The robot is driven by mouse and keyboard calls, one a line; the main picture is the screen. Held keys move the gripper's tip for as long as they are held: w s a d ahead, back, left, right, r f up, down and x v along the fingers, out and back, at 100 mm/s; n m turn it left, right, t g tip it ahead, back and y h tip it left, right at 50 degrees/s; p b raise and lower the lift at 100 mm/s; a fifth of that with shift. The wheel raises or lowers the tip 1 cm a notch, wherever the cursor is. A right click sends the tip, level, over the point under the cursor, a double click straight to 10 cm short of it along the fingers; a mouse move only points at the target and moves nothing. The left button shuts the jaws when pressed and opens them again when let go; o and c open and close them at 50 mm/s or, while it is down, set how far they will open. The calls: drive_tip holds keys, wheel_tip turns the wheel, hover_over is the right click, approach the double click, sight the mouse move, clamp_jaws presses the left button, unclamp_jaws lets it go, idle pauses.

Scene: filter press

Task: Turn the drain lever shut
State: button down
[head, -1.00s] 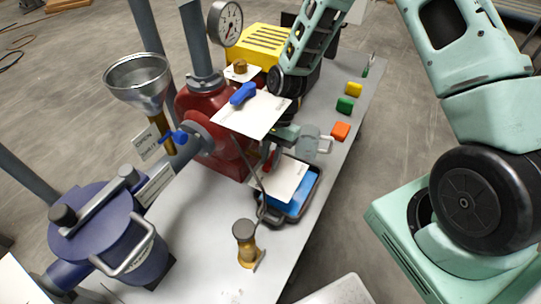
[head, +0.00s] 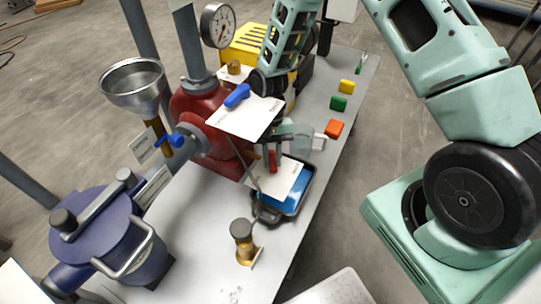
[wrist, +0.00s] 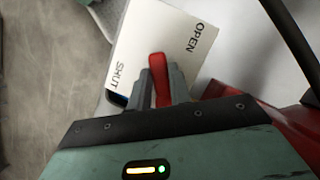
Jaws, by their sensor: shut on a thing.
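The drain lever is red and shows in the wrist view (wrist: 157,68) between the fingers of my gripper (wrist: 159,88), with its tip standing out past them. In the head view the lever (head: 272,161) is a small red piece below my gripper (head: 276,148). My gripper is shut on it. Behind the lever is a white label plate (wrist: 165,40) marked OPEN on the right and SHUT on the left. The lever's tip lies between the two words. The lever's pivot is hidden by my gripper.
A black-rimmed tray with blue inside (head: 289,207) lies under the label. A red pump body (head: 203,118), a blue lever (head: 237,96) over a white card and a glass jar (head: 303,138) stand close by. A brass fitting (head: 243,240) is nearer on the bench.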

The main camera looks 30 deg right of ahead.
drive_tip(key=shift+w+d+n, duration=0.1)
drive_tip(key=shift+n, duration=0.2)
drive_tip(key=c, duration=1.3)
unclamp_jaws()
